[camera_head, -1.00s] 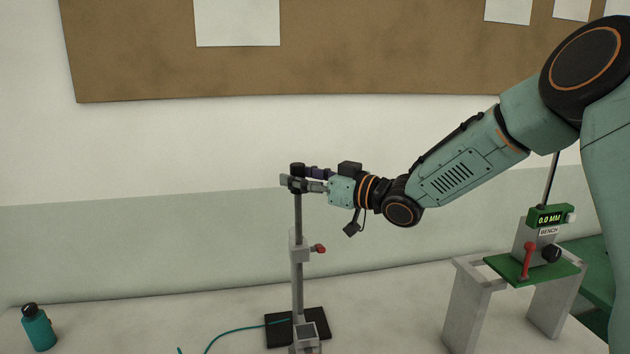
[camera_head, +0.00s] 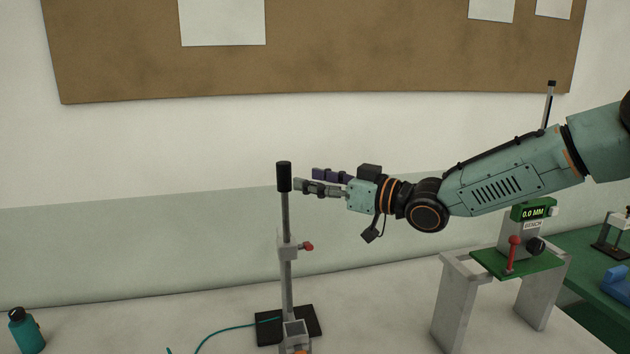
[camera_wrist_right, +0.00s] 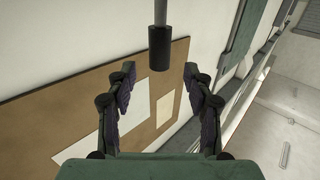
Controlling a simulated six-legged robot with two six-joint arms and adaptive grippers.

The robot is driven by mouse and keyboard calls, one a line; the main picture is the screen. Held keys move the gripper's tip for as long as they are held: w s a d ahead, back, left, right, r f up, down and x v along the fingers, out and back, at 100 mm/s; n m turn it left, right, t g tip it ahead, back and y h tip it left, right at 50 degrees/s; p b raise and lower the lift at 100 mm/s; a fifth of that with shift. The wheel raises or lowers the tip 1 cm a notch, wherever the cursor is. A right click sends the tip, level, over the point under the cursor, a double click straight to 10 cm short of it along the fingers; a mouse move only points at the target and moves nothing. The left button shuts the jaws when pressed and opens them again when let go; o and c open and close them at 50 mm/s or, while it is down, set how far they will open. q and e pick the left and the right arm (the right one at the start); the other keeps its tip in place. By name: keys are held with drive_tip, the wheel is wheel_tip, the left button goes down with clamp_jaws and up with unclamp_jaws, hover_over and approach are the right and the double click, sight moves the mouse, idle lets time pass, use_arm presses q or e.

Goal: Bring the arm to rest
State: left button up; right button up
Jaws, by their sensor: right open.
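My right arm comes in from the right in the head view. Its right gripper (camera_head: 322,182) is open and empty, just right of the black top of an upright rod on a stand (camera_head: 286,215). In the right wrist view the two fingers stand apart (camera_wrist_right: 157,92), and the rod's black cap (camera_wrist_right: 160,49) shows ahead of them, not between them. My left gripper is not in view.
The rod stand has a black base (camera_head: 268,326) and a red-knobbed clamp (camera_head: 306,246). A teal bottle (camera_head: 26,332) stands at far left. A gauge reading 0.0 MM (camera_head: 533,213) sits on a grey bench frame (camera_head: 453,305) at right, below my arm. A teal cable (camera_head: 230,329) lies in front.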

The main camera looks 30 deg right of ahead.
sight(290, 176)
drive_tip(key=shift+w+a+f, duration=0.1)
drive_tip(key=shift+w+a, duration=0.05)
drive_tip(key=shift+w, duration=0.2)
drive_tip(key=shift+w+a, duration=0.25)
drive_tip(key=shift+w, duration=0.15)
drive_tip(key=x, duration=0.5)
drive_tip(key=shift+w+a, duration=0.2)
drive_tip(key=shift+w, duration=0.05)
drive_tip(key=shift+a+r, duration=0.1)
drive_tip(key=shift+r, duration=0.15)
drive_tip(key=shift+w, duration=0.1)
drive_tip(key=shift+w+f, duration=0.1)
drive_tip(key=shift+w, duration=0.05)
